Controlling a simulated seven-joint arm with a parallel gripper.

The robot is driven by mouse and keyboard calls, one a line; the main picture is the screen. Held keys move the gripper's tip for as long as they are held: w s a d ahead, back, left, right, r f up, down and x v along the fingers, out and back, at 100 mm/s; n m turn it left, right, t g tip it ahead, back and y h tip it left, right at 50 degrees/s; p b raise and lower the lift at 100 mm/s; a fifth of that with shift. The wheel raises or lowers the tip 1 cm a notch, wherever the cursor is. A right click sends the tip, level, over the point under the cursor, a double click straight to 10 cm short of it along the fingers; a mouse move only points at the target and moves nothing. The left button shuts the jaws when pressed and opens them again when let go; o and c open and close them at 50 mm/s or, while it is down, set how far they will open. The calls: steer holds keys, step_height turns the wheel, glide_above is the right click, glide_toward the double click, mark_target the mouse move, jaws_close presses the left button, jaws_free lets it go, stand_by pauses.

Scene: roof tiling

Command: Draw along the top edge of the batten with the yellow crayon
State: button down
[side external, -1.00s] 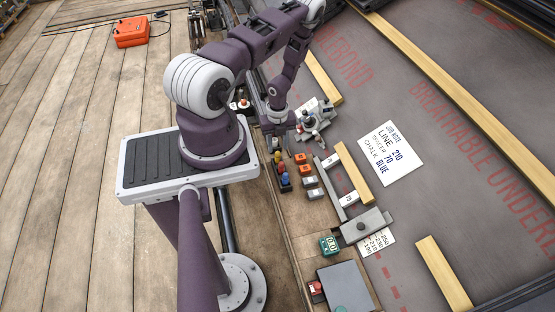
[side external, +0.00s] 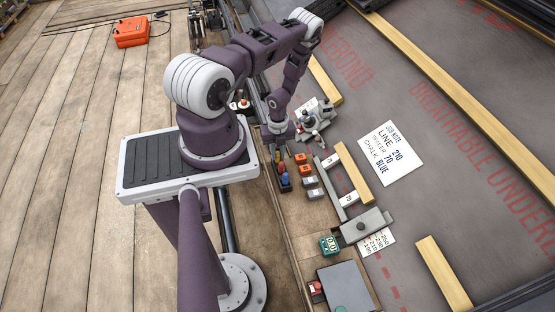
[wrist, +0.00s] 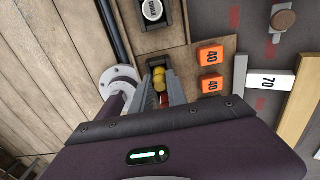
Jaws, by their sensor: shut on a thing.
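My gripper (side external: 278,143) is low over the near end of the row of crayons on the plank, with its fingers closed in. In the wrist view the yellow crayon (wrist: 159,73) shows between the fingertips, and a red piece (wrist: 163,99) shows nearer the palm. The fingers hide part of both, and how they grip the yellow one is hard to see. In the side view red (side external: 282,168) and blue (side external: 286,180) crayons stand beyond the gripper. A short wooden batten (side external: 354,173) lies to the right, beside a spacer marked 70 (side external: 349,198).
A note card (side external: 391,153) reads line 210, spacer 70, chalk blue. A grey clamp-like block (side external: 365,225) and a green device (side external: 329,245) sit further along.

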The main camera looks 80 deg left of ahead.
steer(key=shift+r, duration=3.05)
steer(key=w+d+r+m+t, duration=0.1)
steer(key=w+r+m+t, duration=0.15)
steer(key=w+m, duration=0.7)
steer(key=w+d+r+m+t, duration=0.1)
steer(key=w+r+m, duration=0.3)
steer(key=w+m, duration=0.6)
steer(key=shift+n, duration=0.75)
steer(key=shift+w+f, duration=2.25)
steer(key=shift+f, duration=0.1)
steer(key=shift+w+f, duration=0.35)
steer(key=shift+f, duration=0.15)
steer(key=shift+d, duration=0.15)
steer(key=shift+d, duration=6)
